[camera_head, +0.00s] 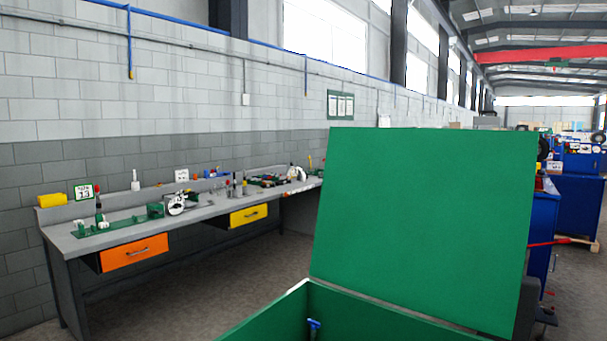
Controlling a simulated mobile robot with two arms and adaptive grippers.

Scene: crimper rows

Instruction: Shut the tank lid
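The green tank lid (425,225) stands raised and open at the right of the head view, tilted up from the tank's far side. The green tank (345,318) is below it at the bottom edge, and only its upper part shows. A small blue fitting (314,325) shows inside the tank's opening. The rest of the tank is cut off by the frame. Neither of my grippers is in view.
A grey workbench (215,211) with an orange drawer (133,252) and a yellow drawer (248,215) runs along the block wall at left. Blue machines (578,205) stand at right behind the lid. Floor between bench and tank is clear.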

